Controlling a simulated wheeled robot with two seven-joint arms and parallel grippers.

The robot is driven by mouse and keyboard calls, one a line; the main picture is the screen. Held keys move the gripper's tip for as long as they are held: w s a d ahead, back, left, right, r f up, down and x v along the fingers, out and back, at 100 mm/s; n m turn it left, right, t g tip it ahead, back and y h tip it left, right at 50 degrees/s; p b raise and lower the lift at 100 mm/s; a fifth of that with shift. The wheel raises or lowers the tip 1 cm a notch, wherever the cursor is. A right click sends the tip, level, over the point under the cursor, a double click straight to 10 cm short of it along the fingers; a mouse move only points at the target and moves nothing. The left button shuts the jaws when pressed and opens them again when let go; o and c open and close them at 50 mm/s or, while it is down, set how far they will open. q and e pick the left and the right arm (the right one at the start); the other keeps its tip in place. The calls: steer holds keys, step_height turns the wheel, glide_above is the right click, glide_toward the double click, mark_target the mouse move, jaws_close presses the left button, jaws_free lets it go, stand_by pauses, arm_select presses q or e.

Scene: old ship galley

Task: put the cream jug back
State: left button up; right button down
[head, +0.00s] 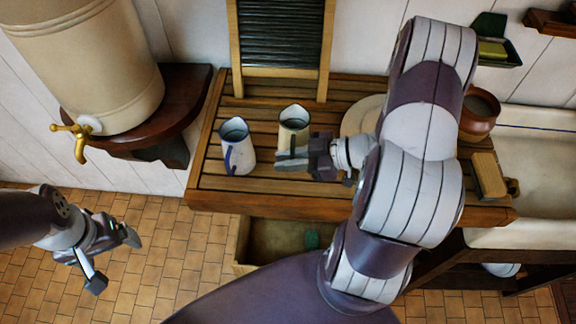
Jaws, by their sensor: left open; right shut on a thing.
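The cream jug (294,120) is upright over the slatted wooden counter (215,183), near its middle. My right gripper (288,160) is shut on it from the right and front, hiding its lower part. I cannot tell whether its base touches the slats. A white jug with a blue handle (240,153) stands on the counter just left of it, apart from it. My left gripper (114,262) is open and empty, low at the left above the tiled floor, away from the counter.
A washboard (283,40) leans at the back. A large cream urn with a brass tap (85,60) stands on a dark shelf at the left. A plate (362,112), a brown pot (480,112) and a brush-like block (488,176) are at the right, beside a pale sink (540,170).

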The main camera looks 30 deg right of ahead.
step_height(320, 180, down, 3)
steer(key=shift+w+f+p, duration=0.15)
steer(key=shift+f+p, duration=0.05)
steer(key=shift+p, duration=0.1)
steer(key=shift+w+d+f, duration=0.1)
steer(key=shift+d+f, duration=0.05)
steer(key=shift+f, duration=0.3)
steer(key=c, duration=1.1)
jaws_free()
